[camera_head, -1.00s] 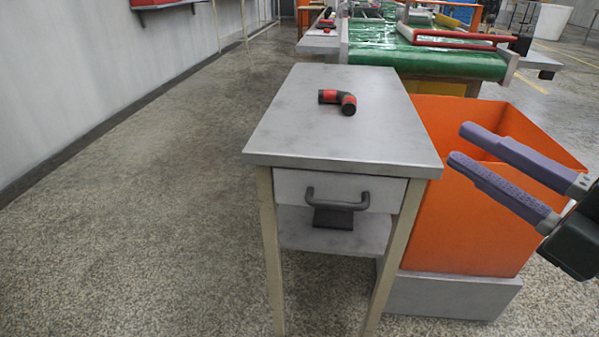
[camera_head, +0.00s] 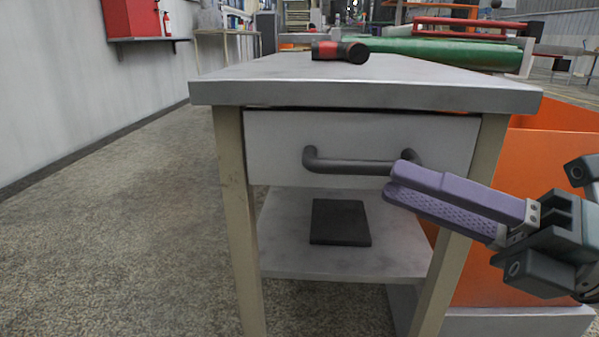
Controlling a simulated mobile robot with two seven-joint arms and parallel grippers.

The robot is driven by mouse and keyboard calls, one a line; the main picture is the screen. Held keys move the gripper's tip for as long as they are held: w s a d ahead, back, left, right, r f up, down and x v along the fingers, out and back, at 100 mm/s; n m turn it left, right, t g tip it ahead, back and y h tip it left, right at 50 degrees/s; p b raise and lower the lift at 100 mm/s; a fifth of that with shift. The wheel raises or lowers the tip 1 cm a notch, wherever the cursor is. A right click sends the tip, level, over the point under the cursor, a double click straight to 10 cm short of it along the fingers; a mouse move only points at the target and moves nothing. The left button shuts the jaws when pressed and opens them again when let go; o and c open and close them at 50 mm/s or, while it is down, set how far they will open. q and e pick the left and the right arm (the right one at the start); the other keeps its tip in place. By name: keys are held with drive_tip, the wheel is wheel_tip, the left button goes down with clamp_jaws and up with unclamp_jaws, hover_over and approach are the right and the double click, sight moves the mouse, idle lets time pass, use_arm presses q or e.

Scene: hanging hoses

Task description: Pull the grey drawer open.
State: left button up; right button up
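The grey drawer (camera_head: 270,150) sits under the top of a grey table, with a thin dark gap above its front. Its dark bar handle (camera_head: 350,165) runs across the front. The fingertips overlap the right end of the handle in the picture. I cannot tell whether they touch it. My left gripper is not in view.
A dark flat block (camera_head: 340,222) lies on the lower shelf (camera_head: 375,262). An orange bin (camera_head: 480,270) stands to the right, behind my gripper. The floor at left is clear.

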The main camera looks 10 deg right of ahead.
sight(356, 168)
drive_tip(key=b+x, duration=0.1)
drive_tip(key=x, duration=0.5)
drive_tip(key=shift+d, duration=0.1)
clamp_jaws()
drive_tip(key=shift+f, duration=0.1)
idle(1.1)
